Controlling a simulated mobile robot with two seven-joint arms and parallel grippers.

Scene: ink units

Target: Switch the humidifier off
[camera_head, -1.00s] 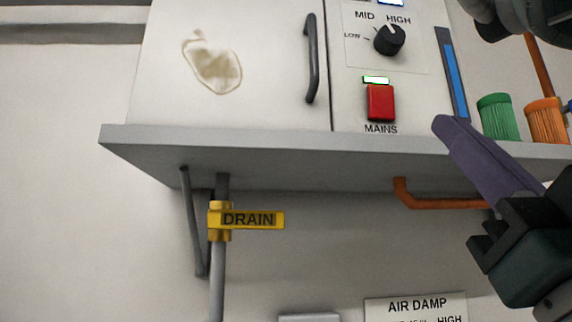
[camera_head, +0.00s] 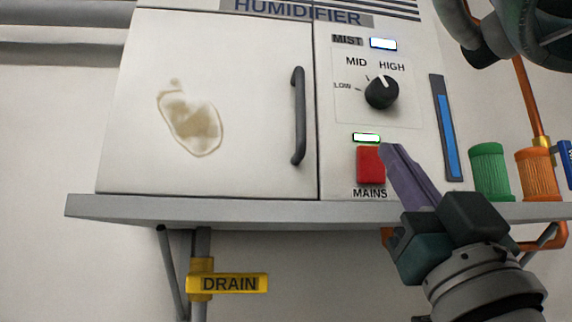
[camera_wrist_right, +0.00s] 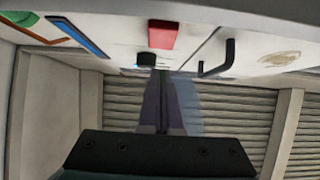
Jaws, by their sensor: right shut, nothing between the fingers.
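The humidifier (camera_head: 250,100) is a white cabinet with a red MAINS switch (camera_head: 370,165) low on its front. A lamp (camera_head: 366,137) above the switch glows white-green. The MIST lamp (camera_head: 383,43) glows white-blue. The black knob (camera_head: 381,92) has its mark pointing up, near HIGH. My right gripper (camera_head: 390,150) is shut and empty, its purple fingertips just right of the red switch, overlapping its edge in the head view. In the right wrist view the fingertips (camera_wrist_right: 161,74) lie below the red switch (camera_wrist_right: 163,35); contact cannot be told. My left gripper is out of view.
A grey shelf (camera_head: 250,211) juts out below the cabinet. A door handle (camera_head: 298,115) stands left of the switch. A blue gauge (camera_head: 448,130), a green cap (camera_head: 490,170) and an orange cap (camera_head: 538,174) are to the right. A yellow DRAIN tag (camera_head: 233,283) hangs below.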

